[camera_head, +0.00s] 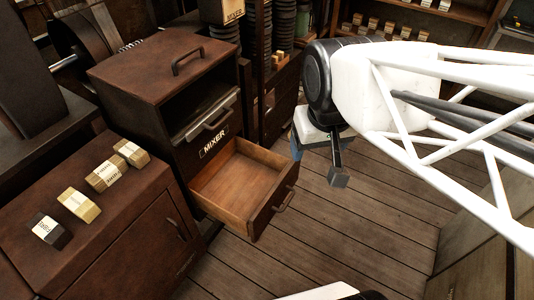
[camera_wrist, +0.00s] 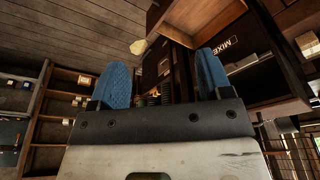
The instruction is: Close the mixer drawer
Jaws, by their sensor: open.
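The mixer drawer (camera_head: 272,208) is pulled well out of the dark brown cabinet under the MIXER label (camera_head: 214,143). It is an empty, light wooden box with a dark front and a handle (camera_head: 284,201). In the wrist view, part of the drawer (camera_wrist: 198,18) shows at the top, beside the MIXER label (camera_wrist: 225,47). My gripper (camera_head: 300,148) is right of the drawer and apart from it in the head view, partly hidden by my wrist. Its two blue fingers stand wide apart with nothing between them in the wrist view (camera_wrist: 162,82).
A low brown cabinet (camera_head: 110,235) at the left carries several small labelled blocks. Shelves (camera_head: 450,15) stand at the back right. The plank floor (camera_head: 350,235) in front of the drawer is clear.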

